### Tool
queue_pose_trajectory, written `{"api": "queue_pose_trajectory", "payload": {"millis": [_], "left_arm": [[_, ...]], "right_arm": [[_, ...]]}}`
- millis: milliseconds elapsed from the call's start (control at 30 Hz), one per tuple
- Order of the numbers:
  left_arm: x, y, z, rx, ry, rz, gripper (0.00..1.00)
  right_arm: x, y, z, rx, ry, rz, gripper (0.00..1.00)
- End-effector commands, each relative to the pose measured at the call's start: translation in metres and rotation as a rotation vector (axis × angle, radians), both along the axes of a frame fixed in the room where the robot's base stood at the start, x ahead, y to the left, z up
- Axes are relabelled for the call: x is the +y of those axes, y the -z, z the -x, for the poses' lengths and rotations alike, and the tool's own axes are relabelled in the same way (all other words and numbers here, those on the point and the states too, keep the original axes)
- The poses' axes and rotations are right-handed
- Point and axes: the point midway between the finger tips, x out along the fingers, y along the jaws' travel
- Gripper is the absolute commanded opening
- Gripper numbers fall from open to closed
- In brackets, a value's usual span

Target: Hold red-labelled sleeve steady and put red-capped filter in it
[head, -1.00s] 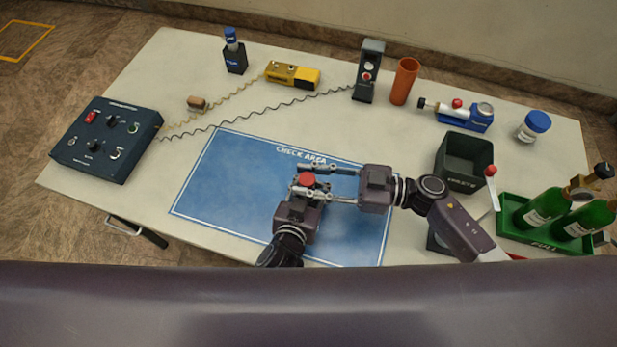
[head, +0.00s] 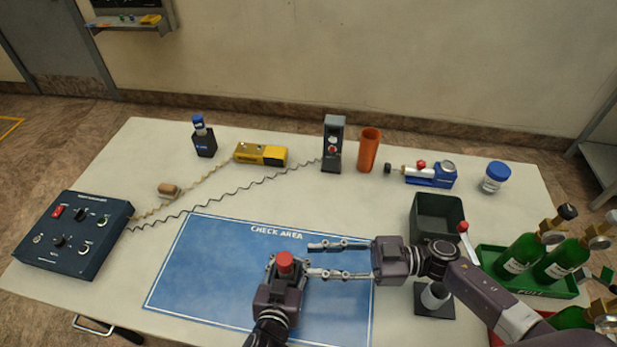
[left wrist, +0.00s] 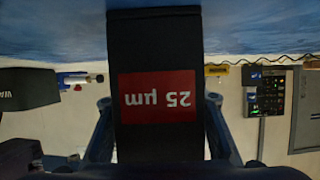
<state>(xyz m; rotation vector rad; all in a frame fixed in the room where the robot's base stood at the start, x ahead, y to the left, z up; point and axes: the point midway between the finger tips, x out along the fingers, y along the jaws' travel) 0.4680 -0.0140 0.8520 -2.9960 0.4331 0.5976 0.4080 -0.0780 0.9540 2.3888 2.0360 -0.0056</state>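The black sleeve (left wrist: 155,45) with a red "25 µm" label (left wrist: 157,97) fills the middle of the left wrist view, between the fingers of my left gripper (head: 284,275). That gripper is shut on it over the check area. The filter's red cap (head: 285,259) shows at the top between the left fingers in the head view. The filter body is hidden, so I cannot tell how deep it sits in the sleeve. My right gripper (head: 313,260) is open and empty, its fingertips just right of the red cap and apart from it.
The blue check area mat (head: 205,265) is otherwise bare. A dark bin (head: 437,209), a small grey-topped stand (head: 435,297) and a green tray of bottles (head: 530,284) stand to the right. A control box (head: 70,235) is at the left; several items line the back.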

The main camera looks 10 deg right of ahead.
Motion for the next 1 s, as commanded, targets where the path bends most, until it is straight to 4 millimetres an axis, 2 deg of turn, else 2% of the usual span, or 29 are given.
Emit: {"api": "queue_pose_trajectory", "payload": {"millis": [33, 233, 567, 767, 1000], "left_arm": [[0.000, 0.000, 0.000, 0.000, 0.000, 0.000, 0.35], [0.000, 0.000, 0.000, 0.000, 0.000, 0.000, 0.57], [0.001, 0.000, 0.002, 0.000, 0.000, 0.000, 0.59], [0.007, -0.008, 0.023, 0.002, 0.000, 0.000, 0.59], [0.019, -0.027, 0.066, 0.004, -0.001, 0.001, 0.59]], "right_arm": [[0.000, 0.000, 0.000, 0.000, 0.000, 0.000, 0.31], [0.000, 0.000, 0.000, 0.000, 0.000, 0.000, 0.31], [0.000, 0.000, 0.000, 0.000, 0.000, 0.000, 0.31], [0.000, 0.000, 0.000, 0.000, 0.000, 0.000, 0.31], [0.000, 0.000, 0.000, 0.000, 0.000, 0.000, 0.31]]}}
